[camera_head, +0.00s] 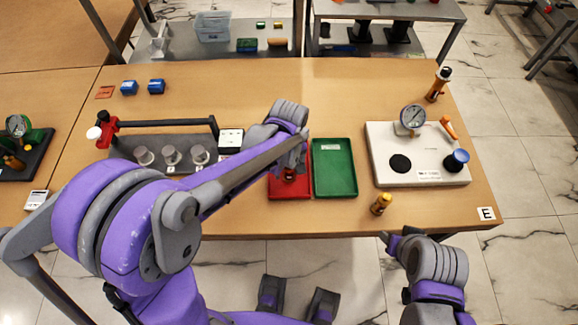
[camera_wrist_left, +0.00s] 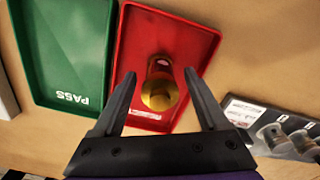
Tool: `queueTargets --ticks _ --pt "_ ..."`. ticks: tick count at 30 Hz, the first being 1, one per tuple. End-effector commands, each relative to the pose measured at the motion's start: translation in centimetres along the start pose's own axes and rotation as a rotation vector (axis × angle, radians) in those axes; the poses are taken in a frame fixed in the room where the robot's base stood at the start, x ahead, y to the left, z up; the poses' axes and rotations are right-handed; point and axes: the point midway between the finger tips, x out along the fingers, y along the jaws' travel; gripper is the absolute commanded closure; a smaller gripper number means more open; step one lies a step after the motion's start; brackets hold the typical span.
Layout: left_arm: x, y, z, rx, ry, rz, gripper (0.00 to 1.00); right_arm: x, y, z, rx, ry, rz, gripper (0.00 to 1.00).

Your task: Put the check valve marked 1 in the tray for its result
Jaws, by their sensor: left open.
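The red tray (camera_head: 289,190) lies on the table beside the green tray (camera_head: 335,168). In the left wrist view the green tray (camera_wrist_left: 62,60) reads PASS, and a brass check valve (camera_wrist_left: 160,92) stands in the red tray (camera_wrist_left: 190,35). My left gripper (camera_wrist_left: 160,73) is open over the red tray, with its fingers on either side of the valve; contact is not visible. Another brass valve (camera_head: 381,204) is on the table near the front edge, right of the green tray. I cannot read a number on either valve.
A white gauge board (camera_head: 418,178) with a dial gauge (camera_head: 412,118) and orange lever stands to the right. A grey rack (camera_head: 165,145) with several round fittings and a black bar is left of the trays. An orange-handled tool (camera_head: 438,84) stands behind the board. Two blue blocks (camera_head: 156,86) sit far left.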

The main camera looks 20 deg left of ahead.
Motion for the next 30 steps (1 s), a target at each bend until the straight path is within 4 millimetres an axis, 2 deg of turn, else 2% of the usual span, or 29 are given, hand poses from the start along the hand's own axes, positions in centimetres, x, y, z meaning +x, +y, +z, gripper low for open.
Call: queueTargets --ticks 5,8,15,21,30 --pt "-1.0 0.0 0.0 0.0 0.0 0.0 0.24 -0.1 0.0 -0.1 0.0 0.001 0.0 0.48" --pt "-2.6 0.0 0.0 0.0 0.0 0.0 0.24 -0.3 0.0 -0.3 0.0 0.002 0.0 0.48" --pt "-7.9 0.0 0.0 0.0 0.001 0.0 0.24 -0.9 0.0 -0.7 0.0 0.005 0.0 0.48" --pt "-10.9 0.0 0.0 0.0 0.0 0.0 0.24 -1.1 0.0 -0.9 0.0 0.006 0.0 0.48" --pt "-12.2 -0.6 0.2 0.019 0.009 0.009 0.24 -1.2 0.0 -0.9 0.0 0.006 0.0 0.48"
